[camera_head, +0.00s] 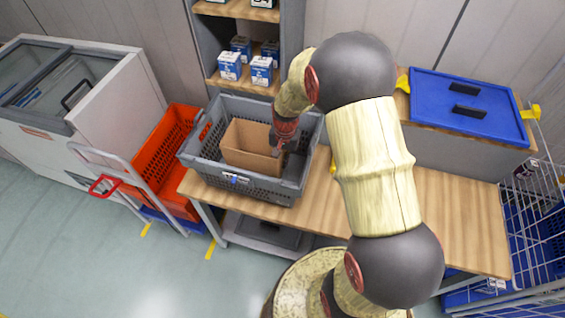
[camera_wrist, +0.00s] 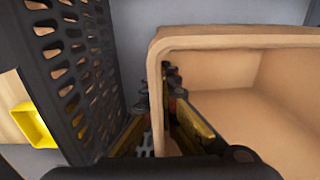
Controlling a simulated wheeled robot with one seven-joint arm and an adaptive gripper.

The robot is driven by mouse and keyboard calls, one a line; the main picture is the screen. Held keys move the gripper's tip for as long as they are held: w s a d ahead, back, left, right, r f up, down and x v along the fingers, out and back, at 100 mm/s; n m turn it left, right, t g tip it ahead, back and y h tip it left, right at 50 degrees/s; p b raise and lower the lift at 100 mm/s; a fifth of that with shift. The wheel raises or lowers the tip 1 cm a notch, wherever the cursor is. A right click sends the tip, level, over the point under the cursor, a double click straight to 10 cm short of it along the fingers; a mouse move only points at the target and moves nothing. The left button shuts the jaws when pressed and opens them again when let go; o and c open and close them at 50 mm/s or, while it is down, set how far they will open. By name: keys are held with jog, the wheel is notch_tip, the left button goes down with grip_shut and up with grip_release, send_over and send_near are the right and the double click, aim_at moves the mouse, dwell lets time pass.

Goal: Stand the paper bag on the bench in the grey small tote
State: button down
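The brown paper bag (camera_head: 250,143) is upright and open at the top inside the grey small tote (camera_head: 211,172) on the bench. Its base is hidden by the tote walls, so I cannot tell whether it touches the floor. My gripper (camera_head: 278,149) points down at the bag's right side. In the wrist view, the fingers (camera_wrist: 157,97) straddle one wall of the bag (camera_wrist: 225,38), one inside and one outside, and look closed on it. The tote's perforated dark wall (camera_wrist: 75,65) is at the left, apart from the bag.
The wooden bench (camera_head: 465,215) is clear on the right. A blue-lidded grey tote (camera_head: 440,90) stands at its back right. An orange crate (camera_head: 165,150) on a trolley is left of the bench. A shelf with small boxes (camera_head: 262,70) stands behind. A wire cart (camera_head: 535,215) is at the right.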

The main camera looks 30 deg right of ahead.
jog(key=shift+f, duration=0.15)
jog(key=c, duration=2.1)
grip_release()
jog(key=shift+c, duration=0.2)
jog(key=shift+o, duration=0.5)
jog(key=r+p, duration=0.1)
jog(key=r, duration=0.5)
jog(key=r+p, duration=0.2)
jog(key=r, duration=0.4)
jog(key=shift+s+d+r, duration=0.1)
jog(key=shift+s+r, duration=0.1)
jog(key=shift+r, duration=0.1)
jog(key=s+a+r+n+t, duration=0.1)
jog(key=s+a+r+n, duration=0.2)
jog(key=r, duration=0.4)
jog(key=s+a+r+n+t, duration=0.1)
jog(key=s+a+r, duration=0.2)
jog(key=s+r, duration=0.3)
jog(key=s+a+r+n+t, duration=0.2)
jog(key=s+a+r, duration=0.1)
jog(key=r, duration=0.4)
jog(key=s+a+r+n+t, duration=0.1)
jog(key=s+a+r+n, duration=0.1)
jog(key=s, duration=0.6)
jog(key=shift+s+r+n, duration=0.35)
jog(key=shift+r+n, duration=0.15)
jog(key=shift+r, duration=0.1)
